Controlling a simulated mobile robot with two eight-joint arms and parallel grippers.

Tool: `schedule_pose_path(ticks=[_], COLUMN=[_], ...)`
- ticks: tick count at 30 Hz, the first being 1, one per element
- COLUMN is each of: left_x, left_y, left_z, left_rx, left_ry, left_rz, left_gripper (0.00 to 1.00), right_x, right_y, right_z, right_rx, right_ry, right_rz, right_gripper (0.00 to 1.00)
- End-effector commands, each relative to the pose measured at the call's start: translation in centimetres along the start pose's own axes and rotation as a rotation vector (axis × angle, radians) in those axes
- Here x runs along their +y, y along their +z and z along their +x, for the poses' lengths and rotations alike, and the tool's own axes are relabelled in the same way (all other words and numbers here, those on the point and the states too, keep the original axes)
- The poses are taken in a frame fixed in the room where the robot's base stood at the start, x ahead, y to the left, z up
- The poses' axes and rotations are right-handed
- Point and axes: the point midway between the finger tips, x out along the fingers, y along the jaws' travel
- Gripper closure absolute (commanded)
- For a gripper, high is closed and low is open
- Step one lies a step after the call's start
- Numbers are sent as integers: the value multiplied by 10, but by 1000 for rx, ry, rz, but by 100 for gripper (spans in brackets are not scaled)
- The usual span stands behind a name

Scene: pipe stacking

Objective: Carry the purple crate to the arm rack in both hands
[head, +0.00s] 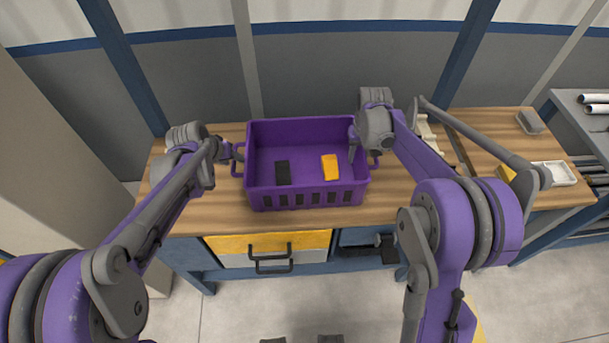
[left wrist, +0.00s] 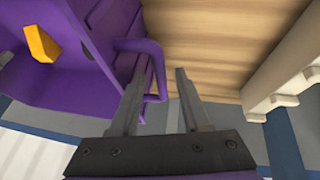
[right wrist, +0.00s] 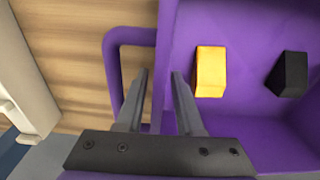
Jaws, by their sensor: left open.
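The purple crate (head: 305,199) stands upright on the wooden workbench, with a black block (head: 283,173) and a yellow block (head: 329,167) inside. My left gripper (head: 236,154) is at the crate's left handle (head: 238,167). In the left wrist view its fingers (left wrist: 164,72) are apart, with the handle's outer bar (left wrist: 157,80) between them. My right gripper (head: 354,148) is at the crate's right side. In the right wrist view its fingers (right wrist: 160,73) are apart. One finger is within the right handle (right wrist: 111,60) opening, the other over the crate's inside. I cannot identify the arm rack.
The workbench (head: 215,212) has drawers below. To the right on it lie a white tray (head: 556,173), a grey block (head: 530,122) and a long dark bar (head: 458,152). A side table with white pipes (head: 597,109) stands at far right. Floor shows in front.

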Motion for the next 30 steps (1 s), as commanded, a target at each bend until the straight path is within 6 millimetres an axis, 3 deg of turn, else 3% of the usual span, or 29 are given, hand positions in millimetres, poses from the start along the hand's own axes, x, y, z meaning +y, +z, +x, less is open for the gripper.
schedule_pose_path(ticks=[3,9,17,30], left_x=[-1,0,0,0], left_y=[1,0,0,0], left_z=[-28,-62,-78,-77], left_rx=[0,0,0,0], left_ry=[0,0,0,0], left_rz=[-2,-2,0,0], left_gripper=[53,53,53,53], right_x=[0,0,0,0], right_y=[0,0,0,0], right_z=[0,0,-7,-92], right_rx=[0,0,0,0], right_ry=[0,0,0,0], right_rz=[0,0,0,0], right_gripper=[64,64,64,64])
